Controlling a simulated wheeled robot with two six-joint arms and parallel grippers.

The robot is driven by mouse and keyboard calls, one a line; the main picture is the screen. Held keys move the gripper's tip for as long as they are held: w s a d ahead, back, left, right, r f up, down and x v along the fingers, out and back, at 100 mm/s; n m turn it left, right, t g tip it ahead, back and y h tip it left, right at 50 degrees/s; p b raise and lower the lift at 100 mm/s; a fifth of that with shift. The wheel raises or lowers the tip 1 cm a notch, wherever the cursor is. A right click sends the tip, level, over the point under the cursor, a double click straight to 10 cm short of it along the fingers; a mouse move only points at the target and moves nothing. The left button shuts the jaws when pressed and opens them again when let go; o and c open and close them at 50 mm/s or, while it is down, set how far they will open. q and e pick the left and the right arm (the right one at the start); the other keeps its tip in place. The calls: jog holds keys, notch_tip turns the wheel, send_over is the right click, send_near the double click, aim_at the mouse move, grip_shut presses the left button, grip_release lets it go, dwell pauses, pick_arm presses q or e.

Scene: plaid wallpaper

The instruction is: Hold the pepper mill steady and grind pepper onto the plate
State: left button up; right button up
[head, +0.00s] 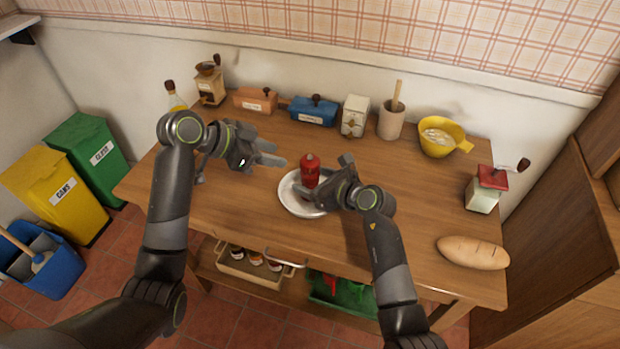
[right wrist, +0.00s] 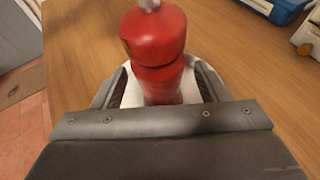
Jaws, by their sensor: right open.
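The red pepper mill (head: 309,172) stands upright on the white plate (head: 288,199) near the middle of the table. My right gripper (head: 323,177) is open beside the mill, at its right. In the right wrist view the red mill (right wrist: 153,45) rises between the two spread fingers, with the white plate (right wrist: 192,92) behind them. The mill's lower part is partly hidden by the gripper. My left gripper (head: 276,153) is empty and appears open, above the table to the left of the mill, apart from it.
Along the back stand a coffee grinder (head: 210,83), an orange box (head: 255,101), a blue box (head: 313,111), a white canister (head: 354,116), a utensil crock (head: 391,121) and a yellow bowl (head: 443,137). A red-topped grinder (head: 486,188) and bread (head: 473,253) are at right.

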jog(key=shift+w+a+f, duration=0.3)
jog(key=shift+w+a, duration=0.15)
jog(key=c, duration=1.2)
jog(key=shift+o, duration=0.2)
